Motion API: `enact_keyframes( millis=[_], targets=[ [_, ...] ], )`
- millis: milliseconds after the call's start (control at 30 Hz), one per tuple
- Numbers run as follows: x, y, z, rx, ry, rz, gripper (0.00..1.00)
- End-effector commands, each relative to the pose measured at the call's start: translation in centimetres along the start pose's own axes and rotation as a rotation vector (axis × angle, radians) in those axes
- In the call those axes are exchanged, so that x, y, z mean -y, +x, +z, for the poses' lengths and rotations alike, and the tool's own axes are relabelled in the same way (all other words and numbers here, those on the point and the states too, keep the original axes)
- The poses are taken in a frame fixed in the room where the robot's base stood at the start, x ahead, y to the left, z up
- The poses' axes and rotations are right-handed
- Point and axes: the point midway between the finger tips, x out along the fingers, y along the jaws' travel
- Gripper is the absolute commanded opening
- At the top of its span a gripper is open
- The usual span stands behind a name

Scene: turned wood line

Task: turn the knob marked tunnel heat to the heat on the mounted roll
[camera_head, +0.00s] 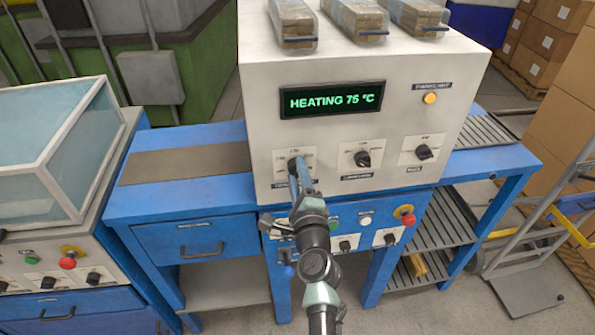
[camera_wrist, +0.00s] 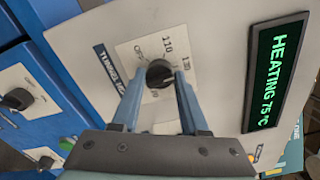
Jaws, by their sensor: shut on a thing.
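The black tunnel heat knob (camera_wrist: 159,73) sits on a white dial plate (camera_wrist: 170,50) beside a dark label (camera_wrist: 110,70) that shows "TUNNEL" and is partly covered. My gripper (camera_head: 295,166) is at the left knob of the cream cabinet, with its blue fingers shut on the knob's two sides. The green display (camera_head: 332,100) reads HEATING 75 °C. I cannot make out a mounted roll or its heat mark.
Two other knobs (camera_head: 362,159) (camera_head: 424,152) sit to the right on the cabinet. An amber lamp (camera_head: 430,98) is above them. A red button (camera_head: 407,215) is on the blue panel below. Wrapped packs (camera_head: 358,18) lie on top. A hand truck (camera_head: 520,270) stands at right.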

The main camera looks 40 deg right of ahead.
Motion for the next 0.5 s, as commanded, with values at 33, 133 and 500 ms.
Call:
enact_keyframes(
  millis=[33, 133, 500],
  targets=[
    [-0.07, -0.01, 0.02, 0.000, 0.016, 0.002, 0.00],
    [-0.09, -0.02, 0.00, 0.000, 0.041, 0.002, 0.00],
    [-0.11, -0.02, -0.03, 0.000, 0.068, 0.002, 0.00]
  ],
)
